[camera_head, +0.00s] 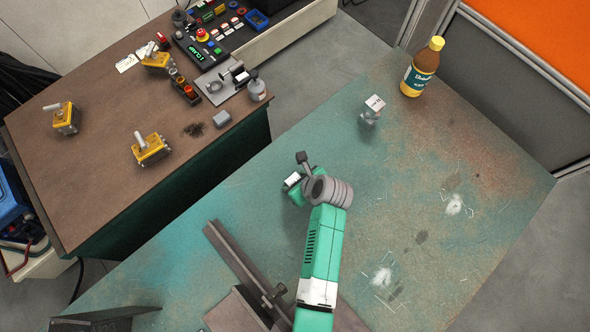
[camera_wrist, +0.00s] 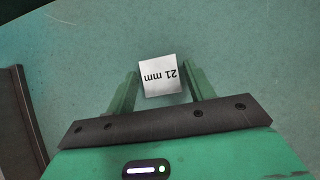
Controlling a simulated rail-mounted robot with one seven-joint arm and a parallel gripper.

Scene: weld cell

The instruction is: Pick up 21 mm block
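The 21 mm block (camera_wrist: 160,84) shows in the wrist view with a pale top marked "21 mm", upside down in the picture. My gripper (camera_wrist: 162,74) is open, with one green finger on each side of the block. The left finger is very close to the block; I cannot tell if it touches. A narrow gap shows at the right finger.
On the green table (camera_head: 420,180), a small block with a white label (camera_head: 373,106) and a bottle (camera_head: 421,70) stand farther back. A brown steel rail (camera_head: 240,262) lies left of my arm.

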